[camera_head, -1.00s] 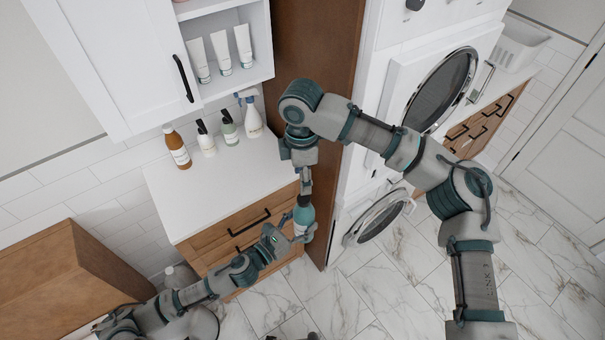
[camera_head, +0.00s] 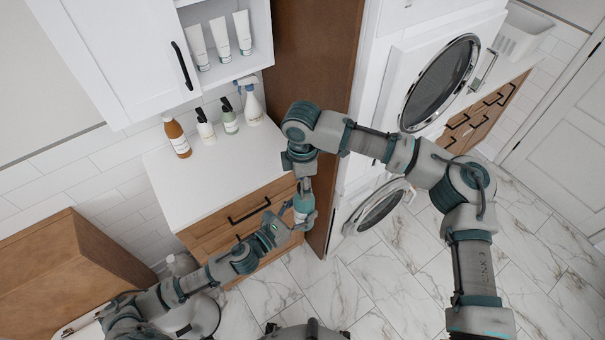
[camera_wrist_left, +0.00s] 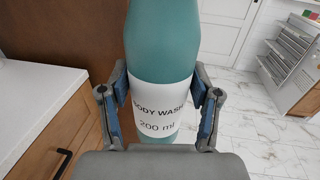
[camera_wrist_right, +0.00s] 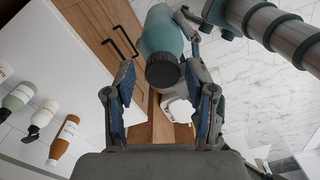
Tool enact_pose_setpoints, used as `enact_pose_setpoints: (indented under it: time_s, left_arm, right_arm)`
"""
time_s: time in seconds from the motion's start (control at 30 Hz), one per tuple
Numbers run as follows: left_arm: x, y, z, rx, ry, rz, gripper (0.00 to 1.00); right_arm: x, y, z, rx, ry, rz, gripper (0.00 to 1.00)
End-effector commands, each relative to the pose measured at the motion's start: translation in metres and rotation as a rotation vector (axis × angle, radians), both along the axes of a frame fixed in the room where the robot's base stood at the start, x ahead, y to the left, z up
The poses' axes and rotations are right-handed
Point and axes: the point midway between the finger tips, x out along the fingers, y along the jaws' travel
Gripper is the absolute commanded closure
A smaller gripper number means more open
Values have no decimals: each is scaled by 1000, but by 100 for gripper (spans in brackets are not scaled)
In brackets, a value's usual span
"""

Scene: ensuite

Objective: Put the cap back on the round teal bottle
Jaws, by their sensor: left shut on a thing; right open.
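The round teal bottle (camera_head: 303,206) is in front of the counter's drawers in the head view. My left gripper (camera_head: 285,224) is shut on it; the left wrist view shows the fingers on both sides of its white "BODY WASH" label (camera_wrist_left: 158,113). The bottle's top is out of that view. In the right wrist view the black cap (camera_wrist_right: 163,71) is at the top end of the teal bottle (camera_wrist_right: 160,35). How firmly it is seated I cannot tell. My right gripper (camera_wrist_right: 163,105) is open, its fingers apart on either side, near the cap.
The white counter (camera_head: 215,180) holds a brown bottle (camera_head: 178,140), two pump bottles and a spray bottle (camera_head: 250,105). Drawers with black handles (camera_head: 250,212) are close behind the teal bottle.

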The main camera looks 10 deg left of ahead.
Motion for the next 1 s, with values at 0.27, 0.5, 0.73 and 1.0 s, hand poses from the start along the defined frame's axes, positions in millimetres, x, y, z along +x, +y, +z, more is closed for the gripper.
enact_pose_setpoints:
  time_s: [0.27,0.5,0.73,1.0]
  left_arm:
    - [0,0,1,-1,-3,-1,100]
    - [0,0,2,-1,-3,-1,100]
    - [-1,-1,2,-1,-4,-4,100]
    - [-1,-2,2,-1,-6,-6,100]
  right_arm:
    - [0,0,-2,0,0,0,45]
    - [0,0,-2,0,0,0,95]
    - [1,0,-2,1,-1,-36,100]
    - [1,0,-2,0,-4,-164,65]
